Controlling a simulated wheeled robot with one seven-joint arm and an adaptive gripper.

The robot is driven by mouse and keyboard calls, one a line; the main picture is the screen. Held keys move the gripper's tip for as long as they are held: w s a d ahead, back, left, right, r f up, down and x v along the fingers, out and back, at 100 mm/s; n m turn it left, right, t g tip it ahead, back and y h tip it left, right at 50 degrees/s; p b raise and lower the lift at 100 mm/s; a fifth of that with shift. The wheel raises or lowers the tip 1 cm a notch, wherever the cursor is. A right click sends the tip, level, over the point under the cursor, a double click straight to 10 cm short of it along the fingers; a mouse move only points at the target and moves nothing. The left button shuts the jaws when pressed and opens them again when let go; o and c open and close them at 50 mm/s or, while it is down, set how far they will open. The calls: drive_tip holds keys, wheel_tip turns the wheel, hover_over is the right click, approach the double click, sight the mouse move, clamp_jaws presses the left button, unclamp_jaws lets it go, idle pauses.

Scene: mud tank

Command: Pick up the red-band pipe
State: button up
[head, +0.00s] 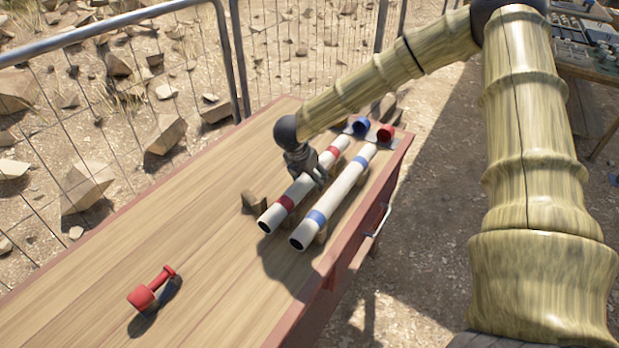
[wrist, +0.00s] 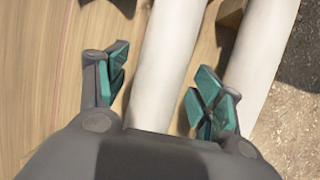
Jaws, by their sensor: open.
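The red-band pipe (head: 306,188) is white with a red band near each end. It lies lengthwise on supports on the wooden table, left of a blue-band pipe (head: 333,198). My gripper (head: 315,177) is above the middle of the red-band pipe in the head view. In the wrist view, my gripper (wrist: 158,92) is open, with one green-padded finger on each side of a white pipe (wrist: 160,65). The right finger sits in the gap between the two pipes. The bands are out of the wrist view.
The blue-band pipe runs close beside on the right. A blue fitting (head: 361,127) and a red fitting (head: 386,133) stand at the table's far end. A red tool (head: 152,288) lies on the near left of the table (head: 200,200). A wire fence (head: 120,110) runs along the left.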

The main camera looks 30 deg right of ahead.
drive_tip(key=c, duration=1.3)
drive_tip(key=shift+c, duration=0.2)
drive_tip(key=shift+r, duration=0.1)
